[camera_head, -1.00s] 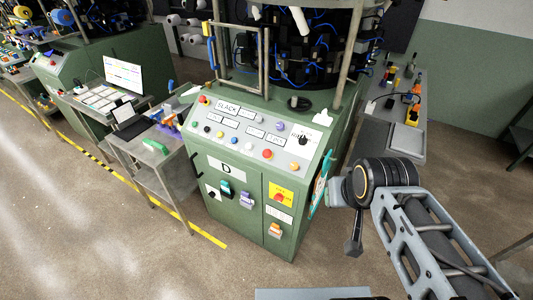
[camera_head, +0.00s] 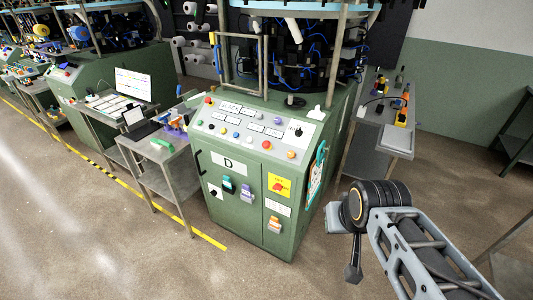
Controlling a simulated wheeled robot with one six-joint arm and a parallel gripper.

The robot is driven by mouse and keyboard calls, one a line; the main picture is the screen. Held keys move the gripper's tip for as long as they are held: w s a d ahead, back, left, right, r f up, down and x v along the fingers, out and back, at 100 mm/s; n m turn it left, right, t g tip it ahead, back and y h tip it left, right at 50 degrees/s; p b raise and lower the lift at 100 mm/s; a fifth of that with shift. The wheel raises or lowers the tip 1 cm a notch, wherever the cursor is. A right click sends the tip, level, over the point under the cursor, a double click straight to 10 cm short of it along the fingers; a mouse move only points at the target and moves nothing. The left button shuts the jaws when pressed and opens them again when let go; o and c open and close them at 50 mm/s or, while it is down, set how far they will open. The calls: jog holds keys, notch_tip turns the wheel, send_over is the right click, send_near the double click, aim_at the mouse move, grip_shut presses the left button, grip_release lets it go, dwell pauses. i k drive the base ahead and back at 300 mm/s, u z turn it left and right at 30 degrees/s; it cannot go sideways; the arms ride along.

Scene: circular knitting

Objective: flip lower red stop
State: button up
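The lower red stop (camera_head: 279,187) is a small red handle on a yellow plate. It sits on the right door of the green machine cabinet (camera_head: 240,210), which is marked D. Its exact turn is too small to tell. My gripper (camera_head: 353,272) appears as a dark part pointing down at the end of my arm, to the right of the cabinet and apart from the stop. Its fingers cannot be made out. A round red button (camera_head: 266,145) is on the sloped panel (camera_head: 250,125) above.
Teal (camera_head: 228,184), violet (camera_head: 247,192) and orange (camera_head: 274,224) devices are on the cabinet front. A steel cart (camera_head: 158,170) stands left and a grey table (camera_head: 371,150) stands behind right. Floor in front is clear.

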aim_at(265, 144)
jog(key=u, duration=0.65)
jog(key=i, duration=1.05)
jog(key=u, duration=0.4)
